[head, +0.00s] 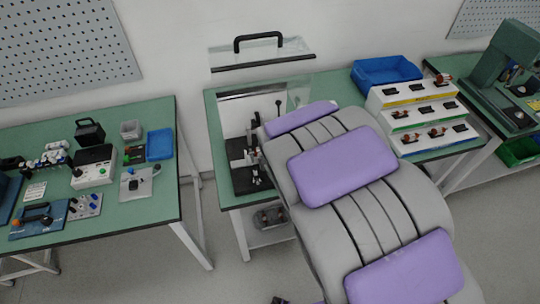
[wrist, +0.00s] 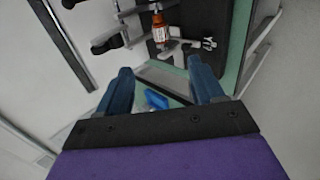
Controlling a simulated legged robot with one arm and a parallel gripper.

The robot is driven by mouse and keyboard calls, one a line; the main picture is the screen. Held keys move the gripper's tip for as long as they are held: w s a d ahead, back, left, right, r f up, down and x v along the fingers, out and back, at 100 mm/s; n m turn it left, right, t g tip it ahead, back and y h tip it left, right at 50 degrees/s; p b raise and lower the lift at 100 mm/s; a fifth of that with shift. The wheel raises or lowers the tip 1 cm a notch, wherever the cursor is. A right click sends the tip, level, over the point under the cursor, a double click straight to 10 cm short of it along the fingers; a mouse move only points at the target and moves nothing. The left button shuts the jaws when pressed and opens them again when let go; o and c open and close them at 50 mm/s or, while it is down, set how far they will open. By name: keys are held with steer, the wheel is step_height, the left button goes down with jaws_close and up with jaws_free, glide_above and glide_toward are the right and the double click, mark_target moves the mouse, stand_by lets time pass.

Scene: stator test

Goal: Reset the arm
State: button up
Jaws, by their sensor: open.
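My gripper (wrist: 161,72) shows in the wrist view with its two blue fingers spread apart and nothing between them. Beyond the fingertips is a black test fixture (wrist: 217,25) with a small part with an orange-and-white body (wrist: 158,28) on it, apart from the fingers. In the head view the fixture (head: 240,178) stands at the left end of the middle green bench. My grey and purple body covers part of that bench, and I cannot make out my gripper there.
A clear cover with a black handle (head: 258,40) is raised above the fixture. A white stepped rack (head: 415,118) with several copper parts and a blue bin (head: 385,72) stand to the right. The left bench (head: 140,215) holds instruments; a floor gap separates the benches.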

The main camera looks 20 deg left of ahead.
stand_by(0.4)
steer(key=s+d+r+m+g+h, duration=0.2)
steer(key=s+d+r+m+h, duration=0.15)
steer(key=d+m, duration=0.55)
steer(key=s+d+r+m+g+h, duration=0.1)
steer(key=s+d+r+m+h, duration=0.25)
steer(key=d, duration=1.05)
steer(key=s+d+r+m+g, duration=0.2)
steer(key=s+m, duration=0.2)
steer(key=s, duration=0.4)
steer(key=s+d+r+m+g+y, duration=0.1)
steer(key=s+m, duration=0.3)
steer(key=s, duration=0.4)
steer(key=s+d+r+m+g+y, duration=0.1)
steer(key=s+d+r+m+g, duration=0.1)
steer(key=s, duration=0.6)
steer(key=shift+d+r+m+g, duration=0.3)
steer(key=shift+d+m+g, duration=0.35)
steer(key=shift+m, duration=0.3)
